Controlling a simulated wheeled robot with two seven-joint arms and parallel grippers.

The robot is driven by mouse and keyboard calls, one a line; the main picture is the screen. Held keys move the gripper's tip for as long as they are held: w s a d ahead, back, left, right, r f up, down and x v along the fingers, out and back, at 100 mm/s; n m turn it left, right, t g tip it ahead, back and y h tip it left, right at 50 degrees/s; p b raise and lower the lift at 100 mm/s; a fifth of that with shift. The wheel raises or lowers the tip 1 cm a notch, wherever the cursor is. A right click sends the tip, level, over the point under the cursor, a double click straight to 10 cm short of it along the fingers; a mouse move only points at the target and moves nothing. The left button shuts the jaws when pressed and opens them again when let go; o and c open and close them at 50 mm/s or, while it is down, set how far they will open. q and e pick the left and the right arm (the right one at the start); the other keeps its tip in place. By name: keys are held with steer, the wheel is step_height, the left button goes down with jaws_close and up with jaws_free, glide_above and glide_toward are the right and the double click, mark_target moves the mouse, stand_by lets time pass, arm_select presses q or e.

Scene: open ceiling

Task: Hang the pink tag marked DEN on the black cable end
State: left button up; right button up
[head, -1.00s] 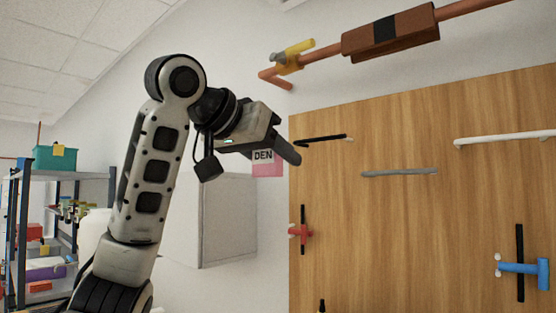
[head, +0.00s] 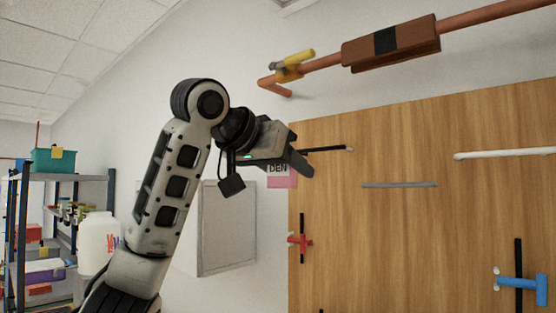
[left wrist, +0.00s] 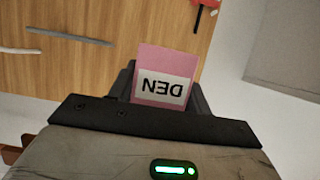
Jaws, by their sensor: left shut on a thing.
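The pink tag (head: 284,181) with a white label reading DEN hangs from my left gripper (head: 300,165), which is shut on it. In the left wrist view the tag (left wrist: 166,65) sits between the fingers (left wrist: 165,85), its label upside down. The black cable end (head: 328,149) sticks out near the upper left of the wooden board, with a pale tip at its right. My gripper is just left of and below it in the head view, and its hand covers the cable's left part. Whether tag and cable touch cannot be told. My right gripper is not in view.
The wooden board (head: 400,230) also bears a grey cable (head: 399,185), a white cable (head: 505,153), a red valve (head: 300,241) and a blue one (head: 522,283). A copper pipe (head: 490,12) runs above. A grey wall box (head: 227,230) is behind my arm.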

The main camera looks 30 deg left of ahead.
arm_select(q)
steer(key=shift+w+d+p, duration=0.15)
steer(key=shift+w+d, duration=0.1)
steer(key=shift+w, duration=1.4)
steer(key=shift+w+d+p, duration=0.2)
steer(key=shift+w, duration=1.4)
steer(key=shift+w+d+p, duration=0.15)
steer(key=shift+w+d, duration=0.1)
steer(key=shift+w, duration=1.4)
steer(key=shift+f+b, duration=0.45)
steer(key=shift+f, duration=0.35)
steer(key=o, duration=1)
steer(key=shift+o, duration=0.2)
